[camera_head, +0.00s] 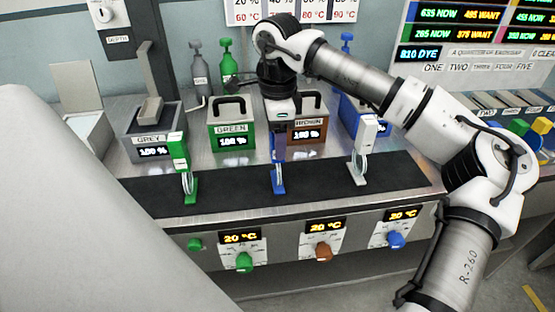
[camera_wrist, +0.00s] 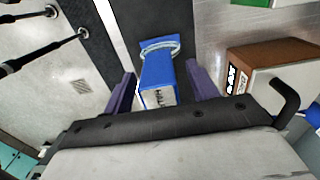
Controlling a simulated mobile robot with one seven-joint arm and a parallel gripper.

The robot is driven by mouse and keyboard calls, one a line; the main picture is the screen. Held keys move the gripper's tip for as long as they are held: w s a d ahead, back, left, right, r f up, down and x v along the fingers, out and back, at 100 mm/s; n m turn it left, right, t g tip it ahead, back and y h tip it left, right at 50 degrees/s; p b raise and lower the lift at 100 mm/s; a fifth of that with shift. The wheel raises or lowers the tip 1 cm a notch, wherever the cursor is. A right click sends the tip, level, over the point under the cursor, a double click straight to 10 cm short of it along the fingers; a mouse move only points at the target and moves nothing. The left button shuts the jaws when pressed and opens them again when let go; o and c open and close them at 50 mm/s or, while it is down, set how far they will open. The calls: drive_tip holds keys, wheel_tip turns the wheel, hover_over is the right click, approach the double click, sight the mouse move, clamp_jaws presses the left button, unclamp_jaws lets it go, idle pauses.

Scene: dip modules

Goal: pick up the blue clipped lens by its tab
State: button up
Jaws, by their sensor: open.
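The blue clipped lens (camera_head: 278,180) stands on the black strip (camera_head: 235,192), in the middle of a row of three. My gripper (camera_head: 279,150) is directly above it, pointing down, and hides its upper part in the head view. In the wrist view the blue lens's tab (camera_wrist: 156,82), with partly readable lettering, sits between the two purple fingers of my gripper (camera_wrist: 160,73). The fingers are open, with a gap visible on each side of the tab. A clear ring and blue foot (camera_wrist: 160,44) show beyond the tab.
A green clipped lens (camera_head: 180,153) stands to the left and a white one (camera_head: 365,140) to the right. Knobs line the front panel below the strip.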

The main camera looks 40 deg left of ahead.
drive_tip(key=shift+f, duration=0.65)
drive_tip(key=c, duration=1.2)
drive_tip(key=shift+r, duration=0.1)
drive_tip(key=shift+c, duration=0.2)
